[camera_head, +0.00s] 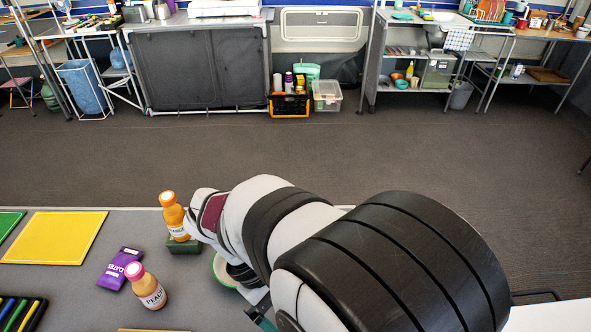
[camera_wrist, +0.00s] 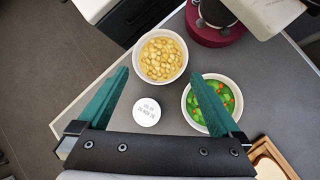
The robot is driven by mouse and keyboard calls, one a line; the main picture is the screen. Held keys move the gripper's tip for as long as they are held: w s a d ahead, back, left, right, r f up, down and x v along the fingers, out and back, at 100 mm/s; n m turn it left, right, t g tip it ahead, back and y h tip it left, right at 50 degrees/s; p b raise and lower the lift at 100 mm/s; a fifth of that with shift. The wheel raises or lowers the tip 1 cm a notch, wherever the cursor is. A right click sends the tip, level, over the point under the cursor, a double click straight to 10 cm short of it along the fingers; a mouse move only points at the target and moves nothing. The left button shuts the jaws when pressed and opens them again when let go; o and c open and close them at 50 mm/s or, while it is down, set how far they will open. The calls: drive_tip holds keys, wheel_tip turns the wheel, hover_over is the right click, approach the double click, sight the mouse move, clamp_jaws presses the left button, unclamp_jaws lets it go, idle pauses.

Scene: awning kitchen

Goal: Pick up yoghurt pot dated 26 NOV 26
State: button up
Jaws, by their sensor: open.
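A small white round lid, seen from above and apparently the yoghurt pot (camera_wrist: 147,112), stands on the grey worktop in the wrist view. Its small dark print seems to end in "26 NOV 26", though it is hard to read. My gripper (camera_wrist: 160,75) is open, with one green finger to the left of the pot and one to the right. Nothing is held between them. The pot appears apart from both fingers; its height below them is unclear. In the head view my arm hides the pot.
A bowl of pale yellow pieces (camera_wrist: 162,57) stands just above the pot; a bowl of green and red pieces (camera_wrist: 213,93) is partly behind the right finger. A maroon-based object (camera_wrist: 210,32) and wooden box (camera_wrist: 268,155) are nearby. Bottles (camera_head: 172,214) (camera_head: 148,290) stand left of my arm.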

drive_tip(key=a+f+n+t+h, duration=0.2)
drive_tip(key=a+f+n, duration=0.2)
drive_tip(key=w+a+f+n+t+h, duration=0.1)
drive_tip(key=a+f+n+t+h, duration=0.1)
drive_tip(key=a+f+n+t, duration=0.1)
drive_tip(key=w+a+f+n+t+h, duration=0.1)
drive_tip(key=a+f+n+t+h, duration=0.1)
drive_tip(key=a+f+n, duration=0.3)
drive_tip(key=shift+w+a+n+t, duration=0.15)
drive_tip(key=shift+a+n+t, duration=0.55)
drive_tip(key=shift+a+n, duration=0.35)
drive_tip(key=x, duration=1.5)
drive_tip(key=shift+w+d+r, duration=0.15)
drive_tip(key=shift+d+r, duration=0.05)
drive_tip(key=shift+d, duration=0.2)
drive_tip(key=c, duration=1.2)
